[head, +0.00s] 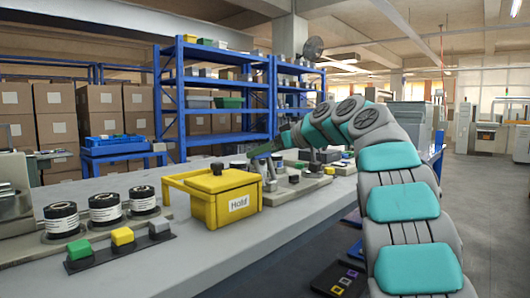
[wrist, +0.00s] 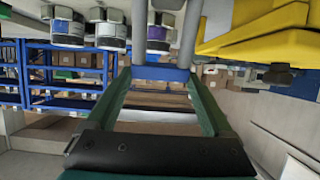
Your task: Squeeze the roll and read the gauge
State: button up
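Three dark rolls with white label bands stand on round bases at the left of the bench: a left roll (head: 62,218), a middle roll (head: 105,207) and a right roll (head: 143,199). Rolls also show upside down at the top left of the wrist view (wrist: 68,32). My gripper (head: 262,151) is above the bench, just behind the yellow box. In the wrist view its two green fingers (wrist: 168,80) are wide apart. A blue bar shows between the tips; I cannot tell how near it is. I see no roll between the fingers. No gauge can be made out.
A yellow box marked "Hold" (head: 226,200) stands in front of my gripper. A strip with green, yellow and grey blocks (head: 121,241) lies at the bench's front. Fixtures with knobs (head: 297,182) stand right of the box. Blue shelving (head: 216,95) is behind.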

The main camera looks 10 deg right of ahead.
grip_shut()
dwell(0.5)
